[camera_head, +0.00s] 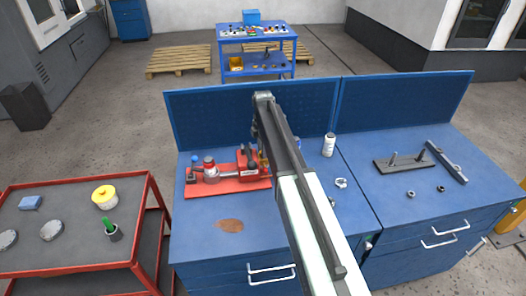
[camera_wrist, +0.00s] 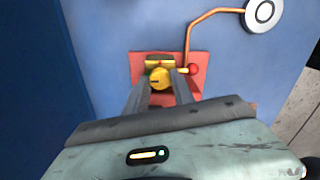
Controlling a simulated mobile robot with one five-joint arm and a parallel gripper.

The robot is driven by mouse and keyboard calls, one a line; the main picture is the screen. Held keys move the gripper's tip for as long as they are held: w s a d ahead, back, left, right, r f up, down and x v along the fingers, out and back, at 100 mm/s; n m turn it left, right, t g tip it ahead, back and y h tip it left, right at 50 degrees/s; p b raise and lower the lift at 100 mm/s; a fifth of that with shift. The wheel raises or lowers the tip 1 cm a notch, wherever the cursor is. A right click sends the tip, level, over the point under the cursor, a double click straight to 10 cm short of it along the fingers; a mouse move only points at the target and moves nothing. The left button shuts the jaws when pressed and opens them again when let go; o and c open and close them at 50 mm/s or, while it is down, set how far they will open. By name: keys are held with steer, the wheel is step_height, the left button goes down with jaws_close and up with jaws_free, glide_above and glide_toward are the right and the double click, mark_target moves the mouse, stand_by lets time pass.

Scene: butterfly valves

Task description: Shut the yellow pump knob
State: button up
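The yellow pump knob (camera_wrist: 160,78) is a round yellow piece with a dark slot, on a red plate (camera_wrist: 142,62) in the wrist view. A yellow bar with a red ball (camera_wrist: 194,69) lies just beyond it. My gripper (camera_wrist: 161,76) is open, with one finger on each side of the knob. I cannot tell whether the fingers touch it. In the head view my arm reaches over the bench, and the red plate (camera_head: 215,188) with a red and grey pump assembly (camera_head: 210,171) lies left of it. My arm hides the knob and gripper there.
The blue workbench (camera_head: 200,245) has a raised back panel (camera_head: 215,115). A red cart (camera_head: 75,262) stands at the left. A copper pipe (camera_wrist: 200,20) runs to a grey disc (camera_wrist: 263,12).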

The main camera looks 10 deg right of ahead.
jaws_close()
steer(key=shift+m, duration=2.9)
steer(key=o, duration=0.6)
jaws_free()
